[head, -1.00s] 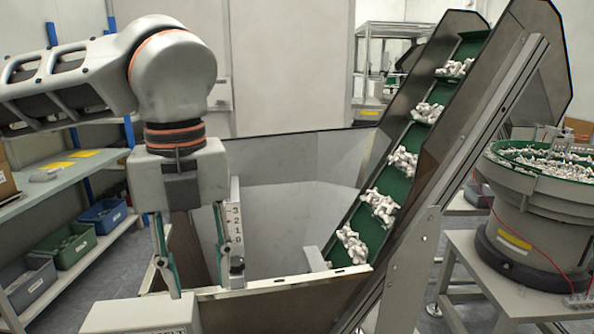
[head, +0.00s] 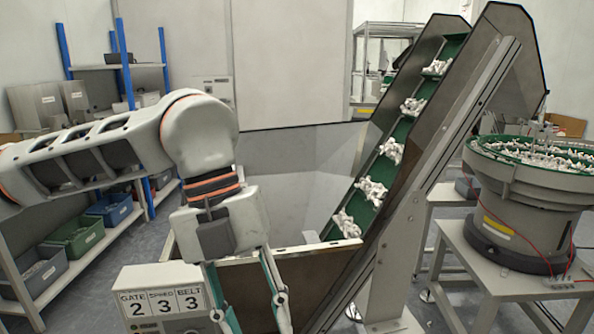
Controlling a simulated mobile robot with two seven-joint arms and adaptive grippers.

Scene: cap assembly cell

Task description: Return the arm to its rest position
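My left arm comes in from the left in the head view. Its gripper (head: 256,318) points down, with two green-lined fingers apart and nothing seen between them. The fingertips are at the bottom edge of the picture. The gripper hangs in front of the brown front wall of the hopper (head: 315,283). A pale control box (head: 150,281) is just left of the gripper. Its panel reads GATE 2, SPEED 3, BELT 3. My arm and gripper hide part of the hopper's left side. My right gripper is not in view.
A green inclined conveyor (head: 398,131) carries clumps of white caps out of the hopper. A bowl feeder (head: 530,190) with white parts stands on a table (head: 500,279) at right. Shelves at left hold blue, green and grey bins (head: 76,235). Grey floor shows between them.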

